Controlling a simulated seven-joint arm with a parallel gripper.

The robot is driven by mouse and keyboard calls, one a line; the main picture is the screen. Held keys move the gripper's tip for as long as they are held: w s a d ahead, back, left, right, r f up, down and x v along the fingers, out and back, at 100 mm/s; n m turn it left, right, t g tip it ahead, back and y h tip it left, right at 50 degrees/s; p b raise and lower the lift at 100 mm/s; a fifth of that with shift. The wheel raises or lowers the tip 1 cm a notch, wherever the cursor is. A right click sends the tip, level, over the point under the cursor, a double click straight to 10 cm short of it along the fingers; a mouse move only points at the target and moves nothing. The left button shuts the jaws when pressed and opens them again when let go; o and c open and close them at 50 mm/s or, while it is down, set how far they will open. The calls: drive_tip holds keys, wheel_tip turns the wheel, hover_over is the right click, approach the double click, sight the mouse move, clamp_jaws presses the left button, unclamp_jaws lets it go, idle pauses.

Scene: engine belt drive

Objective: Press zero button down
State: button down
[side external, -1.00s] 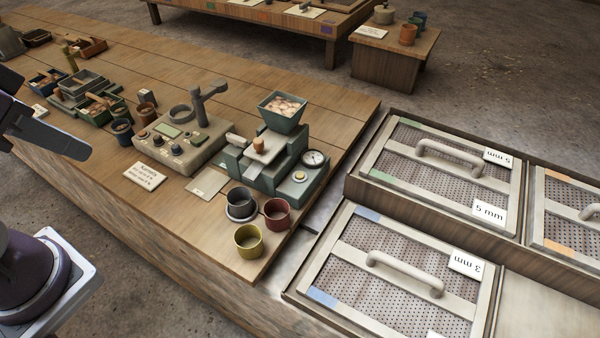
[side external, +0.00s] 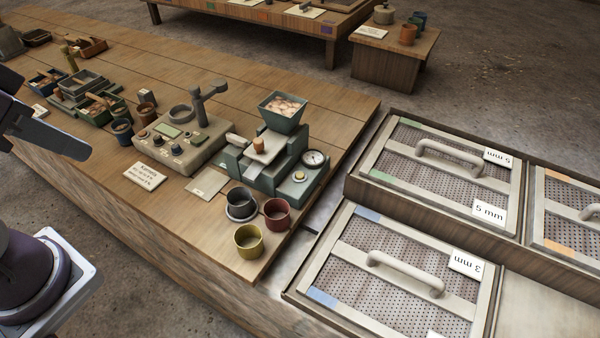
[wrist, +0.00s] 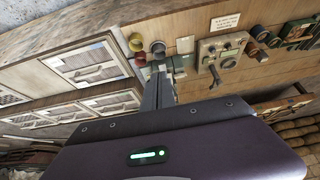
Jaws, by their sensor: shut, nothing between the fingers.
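A beige control box (side external: 182,139) with a small display, several dark knobs and an upright post stands on the wooden bench. To its right stands a green machine (side external: 262,163) with a hopper, a white dial and a small pale round button (side external: 299,176). No label reading zero is legible on either. The box (wrist: 222,50) also shows in the wrist view. My gripper (wrist: 160,75) is shut and empty; its long grey fingers point towards the bench there. In the side view the fingers (side external: 80,150) show at the left, apart from both devices.
A yellow cup (side external: 249,241), a red cup (side external: 277,214) and a grey cup (side external: 240,205) stand in front of the green machine. Cards lie near the box. Trays and pots (side external: 85,98) crowd the bench's left. Handled sieve frames (side external: 400,275) lie at the right.

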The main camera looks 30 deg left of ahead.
idle(0.3)
drive_tip(key=n+t+h, duration=0.3)
drive_tip(key=n, duration=0.2)
hover_over(297, 176)
wheel_tip(297, 176, down, 22)
drive_tip(key=shift+f, duration=4.4)
drive_tip(key=shift+f, duration=0.15)
